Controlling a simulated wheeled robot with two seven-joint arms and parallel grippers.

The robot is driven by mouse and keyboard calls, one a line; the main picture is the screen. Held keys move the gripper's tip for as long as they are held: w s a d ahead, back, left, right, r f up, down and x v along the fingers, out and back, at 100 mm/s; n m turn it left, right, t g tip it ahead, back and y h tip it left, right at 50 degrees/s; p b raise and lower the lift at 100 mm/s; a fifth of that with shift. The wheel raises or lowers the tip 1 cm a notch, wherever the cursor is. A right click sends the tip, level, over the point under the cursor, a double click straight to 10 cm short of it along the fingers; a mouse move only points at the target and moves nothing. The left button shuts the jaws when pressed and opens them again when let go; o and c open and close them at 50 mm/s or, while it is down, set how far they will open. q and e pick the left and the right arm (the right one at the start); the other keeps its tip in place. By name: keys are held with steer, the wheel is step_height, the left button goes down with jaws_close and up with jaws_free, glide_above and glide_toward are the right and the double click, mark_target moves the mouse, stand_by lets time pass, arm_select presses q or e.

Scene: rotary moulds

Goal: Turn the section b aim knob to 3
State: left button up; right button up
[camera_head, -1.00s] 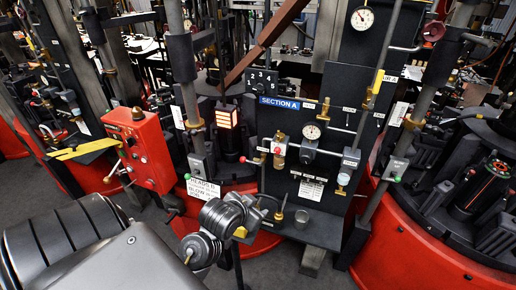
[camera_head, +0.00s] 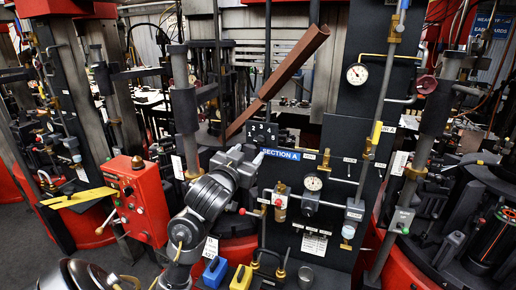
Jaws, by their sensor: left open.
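No section b label or aim knob can be made out. The nearest marked panel (camera_head: 337,130) carries a blue SECTION A sign (camera_head: 281,154) with number plates (camera_head: 262,132) above it. My left arm rises from the bottom left, and my left gripper (camera_head: 254,163) is open and looks empty in front of the panel's left edge, just below the number plates. I cannot tell whether it touches anything. My arm hides part of the machine behind it. My right gripper is not in view.
Gauges (camera_head: 313,183), brass valves (camera_head: 281,196) and pipes crowd the panel. A red control box (camera_head: 140,205) stands left. Blue (camera_head: 215,271) and yellow (camera_head: 241,278) items and a grey cup (camera_head: 305,276) are low in front. A brown beam (camera_head: 280,80) slants above.

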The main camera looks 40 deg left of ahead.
mark_target(258, 140)
arm_select(q)
steer(key=b+x, duration=0.1)
steer(key=x, duration=0.1)
steer(key=b+x, duration=0.2)
steer(key=x, duration=0.1)
steer(key=b+x, duration=0.2)
steer(key=x, duration=0.1)
steer(key=shift+w+a+f, duration=0.1)
steer(key=shift+a+f, duration=0.15)
steer(key=shift+f, duration=0.05)
steer(key=shift+w+a+r, duration=0.15)
steer(key=shift+w+a, duration=0.1)
steer(key=shift+w, duration=0.2)
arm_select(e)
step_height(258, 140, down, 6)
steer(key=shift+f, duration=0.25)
arm_select(q)
steer(key=shift+c, duration=0.4)
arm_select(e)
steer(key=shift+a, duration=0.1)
